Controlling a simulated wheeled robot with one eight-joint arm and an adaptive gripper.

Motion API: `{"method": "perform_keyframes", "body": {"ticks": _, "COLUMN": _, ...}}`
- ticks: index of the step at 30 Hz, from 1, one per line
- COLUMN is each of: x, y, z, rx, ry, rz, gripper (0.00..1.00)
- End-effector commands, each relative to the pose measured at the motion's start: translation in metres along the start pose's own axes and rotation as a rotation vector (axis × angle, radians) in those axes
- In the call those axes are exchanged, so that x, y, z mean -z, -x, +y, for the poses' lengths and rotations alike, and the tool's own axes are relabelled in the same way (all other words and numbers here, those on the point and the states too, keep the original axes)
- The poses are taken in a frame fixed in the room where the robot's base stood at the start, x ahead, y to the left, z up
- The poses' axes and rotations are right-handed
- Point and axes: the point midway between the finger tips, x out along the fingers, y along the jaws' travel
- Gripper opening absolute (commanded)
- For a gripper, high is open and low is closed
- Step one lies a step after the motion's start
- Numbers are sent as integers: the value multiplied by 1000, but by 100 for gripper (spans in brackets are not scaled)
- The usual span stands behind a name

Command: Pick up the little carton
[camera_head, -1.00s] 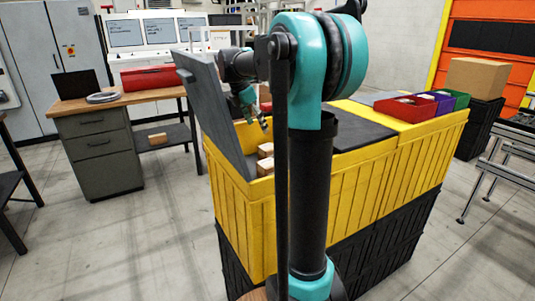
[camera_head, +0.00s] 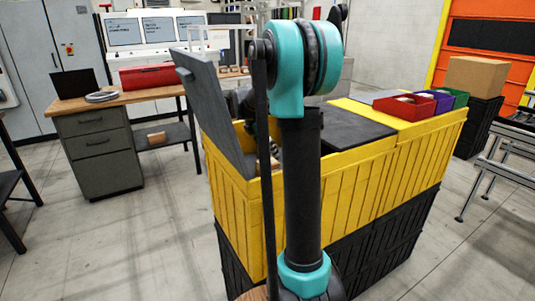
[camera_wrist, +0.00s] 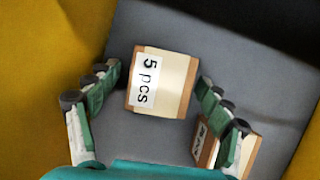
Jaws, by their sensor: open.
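In the wrist view a little carton (camera_wrist: 171,82) with a white "5 pcs" label lies on the grey floor of the yellow crate. My gripper (camera_wrist: 160,82) is open, with one finger on each side of this carton and visible gaps between. A second carton (camera_wrist: 228,148) lies at the lower right, partly hidden by the right finger.
The crate's grey lid (camera_head: 212,100) stands raised on the left, and a dark flat cover (camera_head: 350,132) lies to the right. Red, purple and green bins (camera_head: 405,105) sit farther right. Yellow crate walls (camera_wrist: 40,80) border the wrist view.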

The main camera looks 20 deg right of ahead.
Motion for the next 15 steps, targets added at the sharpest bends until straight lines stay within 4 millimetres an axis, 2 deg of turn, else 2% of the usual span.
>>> {"method": "perform_keyframes", "body": {"ticks": 9, "x": 0, "y": -6, "z": 0, "rx": 0, "ry": 0, "rz": 0, "gripper": 78}}
{"method": "perform_keyframes", "body": {"ticks": 15, "x": 0, "y": -5, "z": 0, "rx": 0, "ry": 0, "rz": 0, "gripper": 53}}
